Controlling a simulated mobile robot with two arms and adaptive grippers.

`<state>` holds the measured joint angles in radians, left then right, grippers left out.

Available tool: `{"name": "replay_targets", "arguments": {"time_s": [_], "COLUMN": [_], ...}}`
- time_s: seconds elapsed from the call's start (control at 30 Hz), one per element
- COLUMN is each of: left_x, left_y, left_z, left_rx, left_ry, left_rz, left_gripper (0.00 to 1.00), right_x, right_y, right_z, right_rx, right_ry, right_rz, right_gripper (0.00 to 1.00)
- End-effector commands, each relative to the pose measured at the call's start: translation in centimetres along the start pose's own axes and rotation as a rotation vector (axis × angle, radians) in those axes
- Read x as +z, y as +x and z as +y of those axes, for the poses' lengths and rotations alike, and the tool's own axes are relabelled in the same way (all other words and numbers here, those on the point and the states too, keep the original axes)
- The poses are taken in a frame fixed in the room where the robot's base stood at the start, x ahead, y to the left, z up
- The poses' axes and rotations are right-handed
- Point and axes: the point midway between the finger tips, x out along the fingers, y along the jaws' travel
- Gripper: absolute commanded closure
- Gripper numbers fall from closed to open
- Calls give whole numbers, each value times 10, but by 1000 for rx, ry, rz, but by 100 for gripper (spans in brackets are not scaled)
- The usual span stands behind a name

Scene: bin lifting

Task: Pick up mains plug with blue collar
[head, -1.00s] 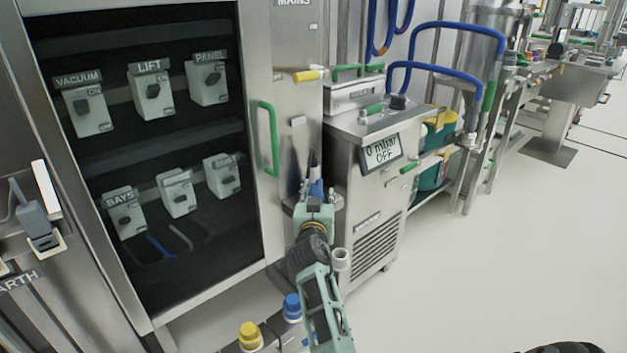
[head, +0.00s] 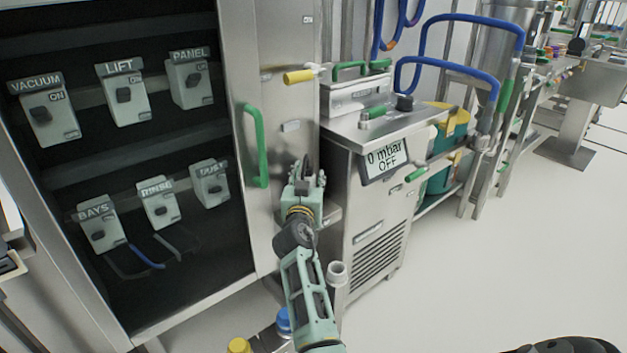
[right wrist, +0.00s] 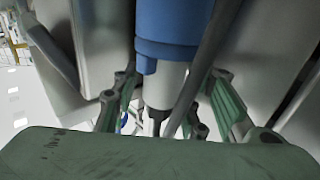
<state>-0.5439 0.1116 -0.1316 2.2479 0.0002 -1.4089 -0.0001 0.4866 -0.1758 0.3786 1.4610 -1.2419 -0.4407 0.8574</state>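The mains plug with the blue collar (right wrist: 168,28) fills the upper middle of the right wrist view. Its pale grey end (right wrist: 163,86) points down toward my palm. My right gripper (head: 305,165) is in front of the steel cabinet side, right of the green door handle. In the right wrist view its fingers (right wrist: 165,60) spread apart on either side of the plug. The right finger passes close to the collar; contact cannot be made out. In the head view the blue collar is hidden at the gripper. My left gripper is not in view.
The dark cabinet (head: 130,150) with several labelled switch boxes stands left, its green handle (head: 257,147) close to my right gripper. The steel pump unit (head: 365,220) with a "0 mbar OFF" display stands just right. Blue (head: 284,320) and yellow (head: 239,346) caps sit low in front. Open floor lies right.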

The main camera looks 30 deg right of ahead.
Motion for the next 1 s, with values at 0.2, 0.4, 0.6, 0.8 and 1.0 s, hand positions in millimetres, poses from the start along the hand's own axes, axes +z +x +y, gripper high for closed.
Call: {"name": "replay_targets", "arguments": {"time_s": [0.2,0.4,0.6,0.8,1.0], "left_x": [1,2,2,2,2], "left_y": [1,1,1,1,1], "left_z": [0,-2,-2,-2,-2], "left_rx": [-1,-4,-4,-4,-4], "left_ry": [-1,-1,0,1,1], "left_rz": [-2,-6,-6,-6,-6], "left_gripper": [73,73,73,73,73], "right_x": [0,0,0,0,0], "right_y": [-1,-1,-1,0,0], "right_z": [-1,-1,-1,-1,-1], "right_rx": [0,0,0,0,0], "right_ry": [-1,-1,-1,-1,-1], "right_rz": [-1,-1,-1,1,1], "right_gripper": [60,74,91,100,100]}}
